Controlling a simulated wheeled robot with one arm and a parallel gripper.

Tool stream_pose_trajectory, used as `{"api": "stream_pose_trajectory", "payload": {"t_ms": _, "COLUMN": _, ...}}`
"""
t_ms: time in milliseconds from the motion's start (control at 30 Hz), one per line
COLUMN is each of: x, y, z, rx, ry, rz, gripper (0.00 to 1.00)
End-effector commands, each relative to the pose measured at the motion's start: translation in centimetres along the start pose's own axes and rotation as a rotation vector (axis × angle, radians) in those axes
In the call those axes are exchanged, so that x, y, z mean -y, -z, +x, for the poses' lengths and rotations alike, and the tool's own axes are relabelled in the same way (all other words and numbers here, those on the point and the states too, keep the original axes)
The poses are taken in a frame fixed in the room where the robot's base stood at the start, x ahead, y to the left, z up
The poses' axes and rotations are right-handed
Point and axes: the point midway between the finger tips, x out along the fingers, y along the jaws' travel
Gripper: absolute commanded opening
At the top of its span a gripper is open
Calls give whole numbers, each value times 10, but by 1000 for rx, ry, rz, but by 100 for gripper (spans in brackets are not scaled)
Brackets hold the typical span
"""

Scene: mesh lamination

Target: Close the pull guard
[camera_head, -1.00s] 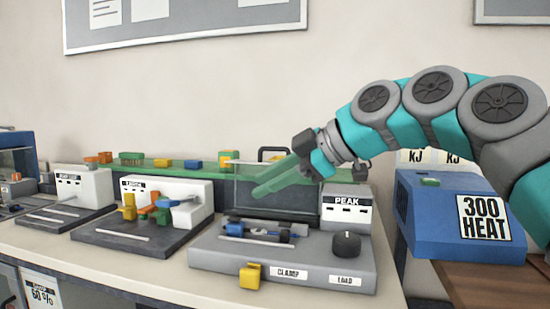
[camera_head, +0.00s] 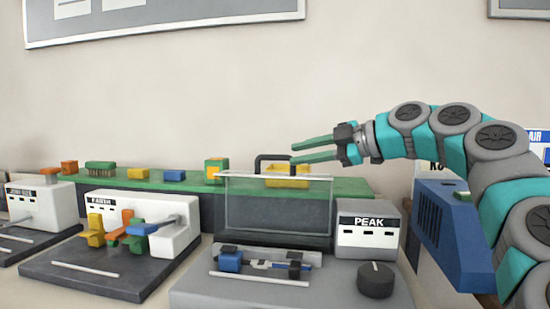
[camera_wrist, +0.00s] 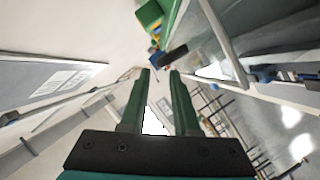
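The clear pull guard (camera_head: 277,203) is an upright see-through panel with a pale top edge. It stands at the back of the grey PEAK machine (camera_head: 200,295), whose bed with a blue block (camera_head: 230,261) is uncovered in front. A black handle-like loop (camera_head: 262,164) shows just above the guard; I cannot tell whether it is joined to it. My gripper (camera_head: 294,152) is open and empty, its green fingers pointing left above the guard's top right part. In the wrist view, my open fingers (camera_wrist: 160,73) point past a dark bar (camera_wrist: 172,55), with nothing between them.
A green shelf (camera_head: 345,187) behind the machine carries yellow, blue and orange blocks. A black knob (camera_head: 375,279) sits at the machine's front right. A blue heater box (camera_head: 446,225) stands to the right under my arm. Another machine (camera_head: 112,265) stands on the left.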

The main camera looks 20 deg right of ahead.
Motion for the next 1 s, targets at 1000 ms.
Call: {"api": "stream_pose_trajectory", "payload": {"t_ms": 1000, "x": 1, "y": 0, "z": 65, "rx": 0, "ry": 2, "rz": 1, "gripper": 0}}
